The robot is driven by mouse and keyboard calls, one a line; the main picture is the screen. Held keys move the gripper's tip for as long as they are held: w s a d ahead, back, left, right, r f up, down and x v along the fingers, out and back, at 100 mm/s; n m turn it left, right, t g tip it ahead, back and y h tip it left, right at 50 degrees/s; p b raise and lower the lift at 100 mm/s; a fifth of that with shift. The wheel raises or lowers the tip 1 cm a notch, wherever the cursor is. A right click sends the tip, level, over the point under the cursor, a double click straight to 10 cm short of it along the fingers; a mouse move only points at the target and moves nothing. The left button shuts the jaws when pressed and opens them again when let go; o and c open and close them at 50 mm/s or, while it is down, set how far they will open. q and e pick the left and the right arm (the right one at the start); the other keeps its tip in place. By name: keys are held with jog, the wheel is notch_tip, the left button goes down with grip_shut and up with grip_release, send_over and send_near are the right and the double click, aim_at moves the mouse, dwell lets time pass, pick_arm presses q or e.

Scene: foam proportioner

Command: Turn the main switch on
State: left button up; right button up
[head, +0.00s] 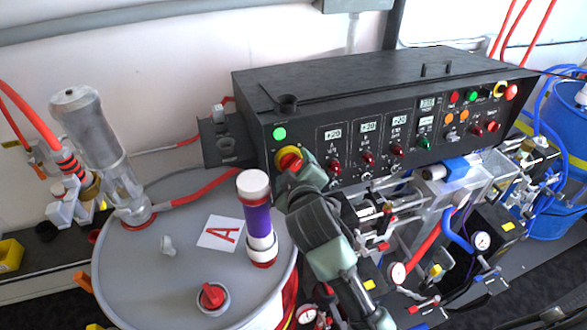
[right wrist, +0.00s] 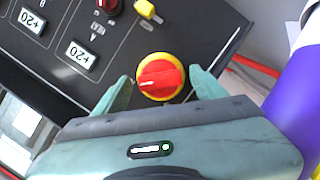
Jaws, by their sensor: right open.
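The main switch (head: 289,159) is a red rotary knob on a yellow round plate. It sits at the lower left of the black control panel's front (head: 309,143). In the right wrist view the main switch (right wrist: 160,77) shows between my fingertips, its red grip bar lying nearly level in the picture. My right gripper (head: 294,172) is open, with one finger on each side of the knob. I cannot tell whether the fingers touch it. In the head view the gripper partly hides the switch's lower side. My left gripper is not in view.
A grey drum (head: 150,265) stands at the left, with a purple and white cylinder (head: 257,222) on it close to my right arm. Gauges, hoses and valves crowd the space below the panel. A green round light (head: 279,134) is above the switch.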

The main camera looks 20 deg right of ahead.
jog(key=b+v, duration=0.2)
jog(key=v, duration=0.5)
jog(key=shift+s, duration=0.35)
